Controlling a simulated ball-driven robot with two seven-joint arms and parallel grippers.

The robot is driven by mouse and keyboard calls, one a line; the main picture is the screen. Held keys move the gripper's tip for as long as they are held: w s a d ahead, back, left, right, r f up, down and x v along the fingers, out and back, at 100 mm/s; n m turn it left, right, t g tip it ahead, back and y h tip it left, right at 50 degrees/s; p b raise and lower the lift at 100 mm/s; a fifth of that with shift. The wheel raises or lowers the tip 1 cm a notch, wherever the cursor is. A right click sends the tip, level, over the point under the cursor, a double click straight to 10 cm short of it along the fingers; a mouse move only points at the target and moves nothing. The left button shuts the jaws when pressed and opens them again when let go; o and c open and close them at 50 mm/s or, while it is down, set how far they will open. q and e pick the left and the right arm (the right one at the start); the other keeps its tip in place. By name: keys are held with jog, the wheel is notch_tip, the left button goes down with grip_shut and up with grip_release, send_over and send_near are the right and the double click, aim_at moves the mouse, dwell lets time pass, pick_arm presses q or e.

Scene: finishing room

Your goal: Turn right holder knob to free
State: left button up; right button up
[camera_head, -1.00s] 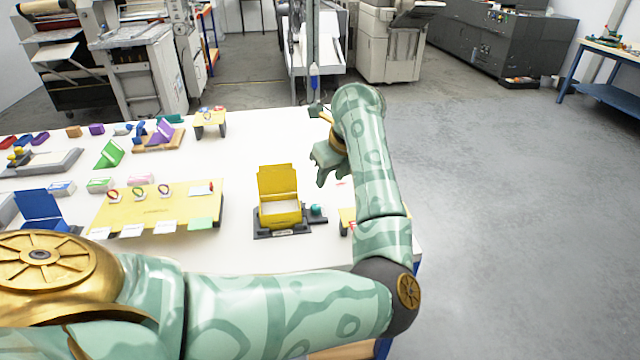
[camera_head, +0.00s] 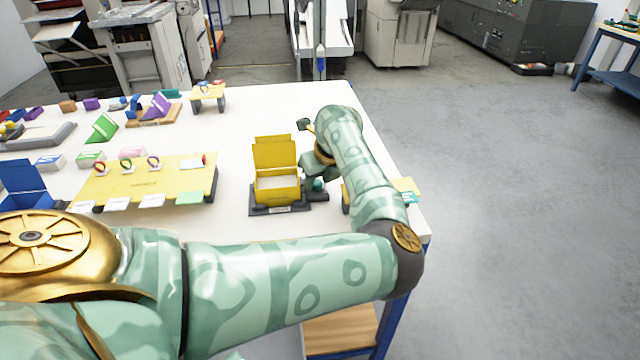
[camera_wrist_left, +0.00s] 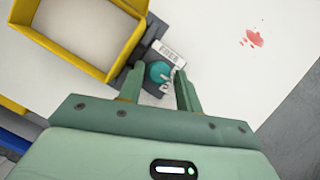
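A yellow open box with a raised lid (camera_head: 275,155) sits in a dark holder base (camera_head: 262,211) on the white table. A teal round knob (camera_head: 319,185) is on the holder's right side. In the left wrist view the knob (camera_wrist_left: 159,72) lies beside a white label reading FREE (camera_wrist_left: 168,52), with another partly hidden white marking near it. My left gripper (camera_head: 312,178) is low over the knob. Its two fingers (camera_wrist_left: 160,72) are apart, one on each side of the knob; I cannot tell whether they touch it. My right gripper is not in view.
A yellow stand (camera_head: 408,187) is partly hidden behind my left forearm. A yellow board (camera_head: 135,180) with small rings and cards stands left of the holder. A red mark (camera_wrist_left: 254,38) is on the table. The table's right edge is close to my arm.

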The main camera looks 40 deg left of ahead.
pick_arm(q)
jog(key=shift+a+f, duration=0.15)
jog(key=shift+f, duration=0.1)
jog(key=c, duration=0.7)
